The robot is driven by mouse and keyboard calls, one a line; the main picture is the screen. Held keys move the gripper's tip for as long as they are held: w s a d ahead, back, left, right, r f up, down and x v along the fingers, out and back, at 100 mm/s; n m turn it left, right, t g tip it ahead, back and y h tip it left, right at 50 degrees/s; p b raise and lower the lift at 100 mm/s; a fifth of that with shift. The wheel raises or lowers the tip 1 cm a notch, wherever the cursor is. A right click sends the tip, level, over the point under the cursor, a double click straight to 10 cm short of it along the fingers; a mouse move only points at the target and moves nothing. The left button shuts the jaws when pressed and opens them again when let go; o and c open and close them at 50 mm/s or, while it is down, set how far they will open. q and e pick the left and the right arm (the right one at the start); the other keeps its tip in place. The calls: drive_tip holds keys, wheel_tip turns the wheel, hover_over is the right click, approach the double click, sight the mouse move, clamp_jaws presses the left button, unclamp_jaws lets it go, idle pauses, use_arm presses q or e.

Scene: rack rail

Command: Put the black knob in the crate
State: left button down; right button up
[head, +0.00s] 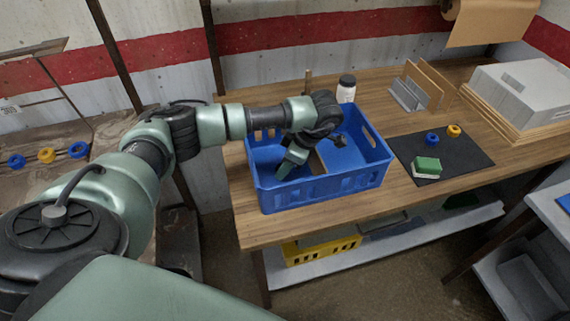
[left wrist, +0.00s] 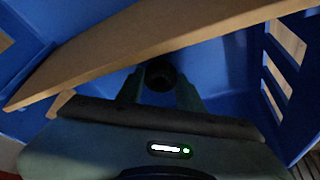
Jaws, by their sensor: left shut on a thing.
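The blue crate (head: 325,188) stands on the wooden bench, with a thin wooden divider inside; its blue walls also fill the left wrist view (left wrist: 225,70). My left gripper (head: 284,172) reaches down inside the crate, in its left part. In the left wrist view my left gripper (left wrist: 160,82) is shut on the black knob (left wrist: 160,74), a dark round thing between the fingertips, near the divider (left wrist: 140,45). The knob is hidden in the head view. Whether it touches the crate floor, I cannot tell. My right gripper is not in view.
A white bottle (head: 346,89) stands behind the crate. A black mat (head: 462,165) to the right holds a green-and-white block (head: 426,167), a blue knob (head: 432,138) and a yellow knob (head: 454,130). Blue and yellow knobs (head: 46,155) sit on a rail at far left.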

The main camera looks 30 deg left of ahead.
use_arm(q)
drive_tip(key=c, duration=1.3)
unclamp_jaws()
drive_tip(key=shift+f, duration=0.15)
drive_tip(key=shift+c, duration=0.2)
drive_tip(key=o, duration=0.4)
drive_tip(key=shift+r, duration=0.2)
drive_tip(key=shift+b+v, duration=1.15)
drive_tip(key=shift+v, duration=4.85)
